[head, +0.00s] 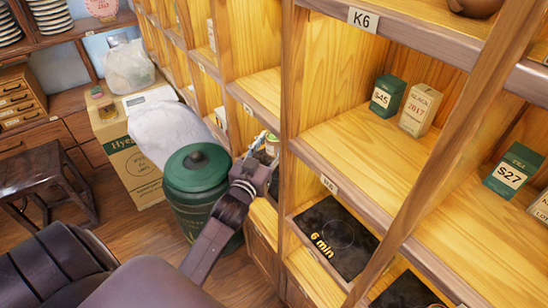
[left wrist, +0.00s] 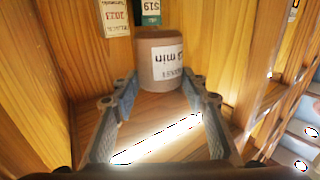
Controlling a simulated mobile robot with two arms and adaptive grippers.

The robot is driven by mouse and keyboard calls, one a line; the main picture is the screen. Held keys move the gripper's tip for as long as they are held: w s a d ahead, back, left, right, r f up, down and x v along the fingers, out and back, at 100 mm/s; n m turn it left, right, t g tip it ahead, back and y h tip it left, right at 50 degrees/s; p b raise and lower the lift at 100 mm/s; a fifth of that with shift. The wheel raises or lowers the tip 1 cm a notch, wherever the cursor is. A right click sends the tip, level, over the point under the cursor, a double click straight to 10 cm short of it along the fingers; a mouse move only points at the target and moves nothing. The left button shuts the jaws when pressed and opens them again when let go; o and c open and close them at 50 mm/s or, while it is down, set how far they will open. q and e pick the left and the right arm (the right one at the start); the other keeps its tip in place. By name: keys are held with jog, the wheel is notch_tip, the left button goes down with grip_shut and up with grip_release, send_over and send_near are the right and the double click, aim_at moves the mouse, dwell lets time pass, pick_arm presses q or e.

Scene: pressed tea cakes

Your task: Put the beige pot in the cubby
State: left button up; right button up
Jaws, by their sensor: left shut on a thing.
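The beige pot (left wrist: 158,62) shows in the left wrist view, upright, with a white label reading "min". My left gripper (left wrist: 160,84) is shut on it, with a fingertip at each side of its lower part. The pot is inside a wooden cubby (left wrist: 78,75), in front of two small boxes at its back. Whether its base touches the cubby floor I cannot tell. In the head view my left gripper (head: 264,146) reaches into a low cubby at the middle of the shelf wall; the pot is not clearly visible there. My right gripper is not in view.
In the left wrist view a beige 2023 box (left wrist: 115,18) and a green S19 box (left wrist: 151,12) stand behind the pot. In the head view a green lidded bin (head: 197,168) stands beside my left arm. A dark "6 min" tray (head: 350,225) lies in a right-hand cubby.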

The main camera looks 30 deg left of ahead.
aim_at(273, 157)
pick_arm(q)
notch_tip(273, 157, down, 6)
jog(key=shift+w+f, duration=0.1)
jog(key=shift+w, duration=0.05)
jog(key=shift+w+d+f, duration=0.15)
jog(key=shift+w+f, duration=0.05)
jog(key=shift+f, duration=0.2)
jog(key=shift+f+b, duration=0.55)
jog(key=shift+f, duration=0.05)
jog(key=o, duration=1)
